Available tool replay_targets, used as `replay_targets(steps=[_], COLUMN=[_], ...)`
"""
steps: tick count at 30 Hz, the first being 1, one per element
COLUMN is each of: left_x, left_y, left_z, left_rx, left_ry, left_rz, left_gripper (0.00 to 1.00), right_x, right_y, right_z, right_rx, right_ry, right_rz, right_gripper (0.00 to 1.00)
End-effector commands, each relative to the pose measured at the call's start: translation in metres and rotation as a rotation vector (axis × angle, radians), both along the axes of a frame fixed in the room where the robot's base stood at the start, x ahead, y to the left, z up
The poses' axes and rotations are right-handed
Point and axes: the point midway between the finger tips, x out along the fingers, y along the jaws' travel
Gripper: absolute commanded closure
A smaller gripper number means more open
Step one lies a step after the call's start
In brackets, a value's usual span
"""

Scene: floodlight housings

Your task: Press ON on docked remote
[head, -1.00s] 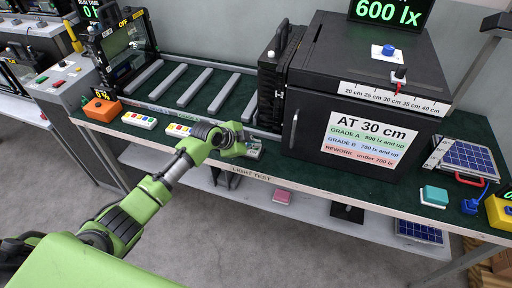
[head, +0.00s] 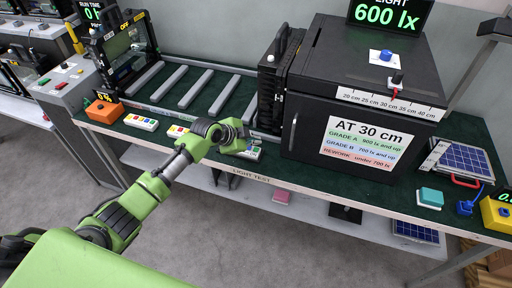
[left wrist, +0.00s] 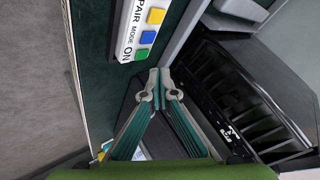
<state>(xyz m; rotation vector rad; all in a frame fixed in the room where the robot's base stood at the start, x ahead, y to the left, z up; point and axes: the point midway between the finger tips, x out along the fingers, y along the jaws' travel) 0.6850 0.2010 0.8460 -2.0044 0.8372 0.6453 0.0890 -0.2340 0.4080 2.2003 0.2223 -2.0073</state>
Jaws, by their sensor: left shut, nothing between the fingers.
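My left gripper (head: 240,134) is shut and empty at the front part of the green bench, close to a small remote (head: 252,153). The gripper partly hides the remote in the head view. In the left wrist view the remote (left wrist: 139,32) is white, cut off by the top edge, with yellow, blue and green buttons and the printed words "PAIR", "MODE" and "ON". There the closed fingertips (left wrist: 160,94) appear just below the remote's ON end; I cannot tell their height above it. My right gripper is not in view.
A black finned housing (head: 278,80) stands beside the large black test box (head: 350,85). Two more button remotes, one left (head: 141,122) and one nearer the gripper (head: 179,132), lie along the front edge. An orange block (head: 104,111) sits further left. Rollers run behind.

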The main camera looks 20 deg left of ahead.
Motion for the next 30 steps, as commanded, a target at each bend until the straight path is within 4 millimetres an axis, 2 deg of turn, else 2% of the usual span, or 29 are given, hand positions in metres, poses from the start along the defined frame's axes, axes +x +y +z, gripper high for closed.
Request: replay_targets(steps=[1,9,30], left_x=[0.000,0.000,0.000], left_y=[0.000,0.000,0.000], left_z=[0.011,0.036,0.036], left_rx=[0.001,0.002,0.001], left_ry=[0.000,0.000,0.000], left_rz=[-0.001,-0.001,-0.001], left_gripper=[1.00,1.00,1.00], right_x=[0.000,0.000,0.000], right_y=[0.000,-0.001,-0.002], right_z=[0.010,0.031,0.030], right_rx=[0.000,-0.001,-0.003], right_ry=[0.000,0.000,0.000], right_rz=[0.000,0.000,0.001], right_gripper=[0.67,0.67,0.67])
